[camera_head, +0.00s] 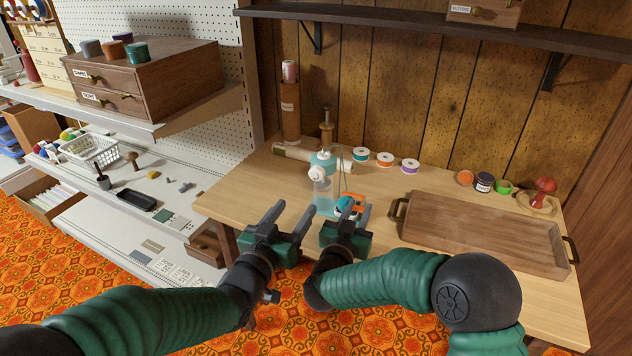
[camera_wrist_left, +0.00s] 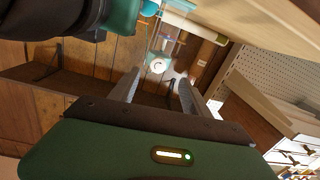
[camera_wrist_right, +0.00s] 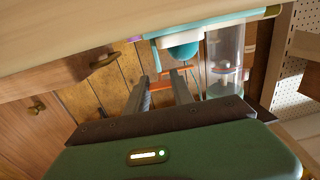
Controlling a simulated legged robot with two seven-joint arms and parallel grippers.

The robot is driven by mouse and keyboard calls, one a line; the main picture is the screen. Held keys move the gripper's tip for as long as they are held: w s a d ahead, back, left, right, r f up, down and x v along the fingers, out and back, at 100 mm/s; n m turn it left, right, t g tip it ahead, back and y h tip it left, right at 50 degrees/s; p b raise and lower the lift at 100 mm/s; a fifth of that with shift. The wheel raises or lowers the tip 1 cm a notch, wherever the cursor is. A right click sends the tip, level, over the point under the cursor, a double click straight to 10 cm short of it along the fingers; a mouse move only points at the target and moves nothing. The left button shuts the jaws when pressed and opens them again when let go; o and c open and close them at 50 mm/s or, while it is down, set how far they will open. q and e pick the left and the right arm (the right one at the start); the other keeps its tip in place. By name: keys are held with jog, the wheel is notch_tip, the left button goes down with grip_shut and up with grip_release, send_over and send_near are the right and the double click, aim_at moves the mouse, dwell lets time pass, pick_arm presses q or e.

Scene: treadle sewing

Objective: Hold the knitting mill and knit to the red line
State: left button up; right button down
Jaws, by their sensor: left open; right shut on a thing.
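My right gripper (camera_head: 352,210) is shut at the right of the mill's base, by a teal rounded part (camera_wrist_right: 183,51) and an orange piece (camera_head: 356,200). The exact grip is partly hidden. An orange-red band (camera_wrist_right: 230,69) shows at the clear cylinder.
A wooden tray (camera_head: 480,228) lies right of the mill. Several thread spools (camera_head: 385,160) stand behind. A pegboard shelf unit (camera_head: 155,165) stands at left. Some bare tabletop (camera_head: 245,190) lies left of the mill.

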aim_at(315, 176)
pick_arm(q)
jog(key=x, duration=0.8)
jog(key=r+x, duration=0.1)
jog(key=x, duration=0.3)
grip_shut()
